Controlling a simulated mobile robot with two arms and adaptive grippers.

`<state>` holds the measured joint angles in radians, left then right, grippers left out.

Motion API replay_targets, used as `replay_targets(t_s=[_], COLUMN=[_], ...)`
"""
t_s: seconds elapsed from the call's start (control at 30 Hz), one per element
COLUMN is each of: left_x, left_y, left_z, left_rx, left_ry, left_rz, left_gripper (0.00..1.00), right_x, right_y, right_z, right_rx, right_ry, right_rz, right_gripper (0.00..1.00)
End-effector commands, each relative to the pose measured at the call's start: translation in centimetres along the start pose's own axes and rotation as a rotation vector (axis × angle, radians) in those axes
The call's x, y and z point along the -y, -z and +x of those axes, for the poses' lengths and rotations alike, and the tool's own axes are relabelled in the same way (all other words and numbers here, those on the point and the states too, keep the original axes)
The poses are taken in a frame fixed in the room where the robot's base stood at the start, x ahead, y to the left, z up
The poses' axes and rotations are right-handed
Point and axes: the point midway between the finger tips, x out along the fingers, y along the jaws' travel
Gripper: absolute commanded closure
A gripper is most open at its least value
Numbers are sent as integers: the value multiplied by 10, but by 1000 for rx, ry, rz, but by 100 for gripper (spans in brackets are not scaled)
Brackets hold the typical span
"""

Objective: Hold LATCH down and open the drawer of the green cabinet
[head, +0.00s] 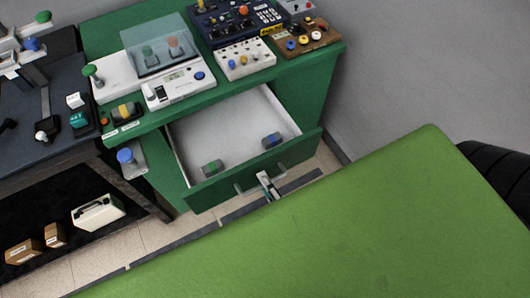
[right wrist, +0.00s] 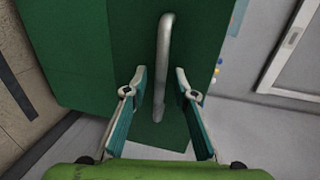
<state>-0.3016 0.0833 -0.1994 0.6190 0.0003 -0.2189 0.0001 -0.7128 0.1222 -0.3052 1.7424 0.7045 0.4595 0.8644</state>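The green cabinet (head: 178,187) stands at the upper middle of the head view. Its drawer (head: 240,120) is pulled out, showing a pale interior. The drawer's grey bar handle (head: 300,166) is on the front; in the right wrist view the handle (right wrist: 164,60) runs between my fingers. My right gripper (head: 268,185) is at the handle. In the wrist view my gripper (right wrist: 160,85) is open, with a visible gap between each finger and the bar. No readable LATCH label shows; a blue knob (head: 125,156) is on the cabinet's left side. My left gripper is not in view.
Two small blocks, one green and dark (head: 212,168), one blue and dark (head: 271,141), lie in the drawer. Control boxes (head: 180,88) crowd the cabinet top. A dark bench (head: 60,140) stands left, with boxes (head: 98,211) beneath. A grey wall is at right.

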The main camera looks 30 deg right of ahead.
Motion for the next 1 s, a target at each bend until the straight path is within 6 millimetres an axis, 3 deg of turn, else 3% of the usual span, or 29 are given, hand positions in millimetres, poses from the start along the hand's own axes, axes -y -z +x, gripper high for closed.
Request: replay_targets(t_s=[0.5,0.7,1.0], left_x=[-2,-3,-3], left_y=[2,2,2], left_z=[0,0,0], left_rx=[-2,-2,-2], left_ry=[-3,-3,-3], left_rz=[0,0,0], left_gripper=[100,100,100], right_x=[-1,0,0], right_y=[0,0,0], right_z=[-98,-114,-115], right_rx=[3,1,1], right_ry=[-4,-2,-1], right_rz=[-1,0,1], right_gripper=[74,74,74])
